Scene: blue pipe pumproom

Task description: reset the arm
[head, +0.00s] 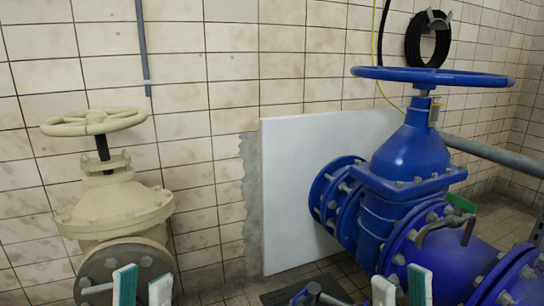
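My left gripper (142,289) shows at the bottom edge, left of centre. Its two white and teal fingertips point up and stand apart with nothing between them. It is in front of the lower flange of the beige valve. My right gripper (402,288) shows at the bottom edge, right of centre. Its white and teal fingertips are also apart with nothing seen between them, in front of the blue pipe. Both arms are below the picture and hidden. I cannot tell whether either gripper touches anything.
A beige valve (115,205) with a handwheel (95,121) stands at left. A large blue valve (410,150) with a blue handwheel (432,78) and blue pipe (450,265) fills the right. A white panel (290,200) leans at the tiled wall. A black coil (411,42) hangs at top right.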

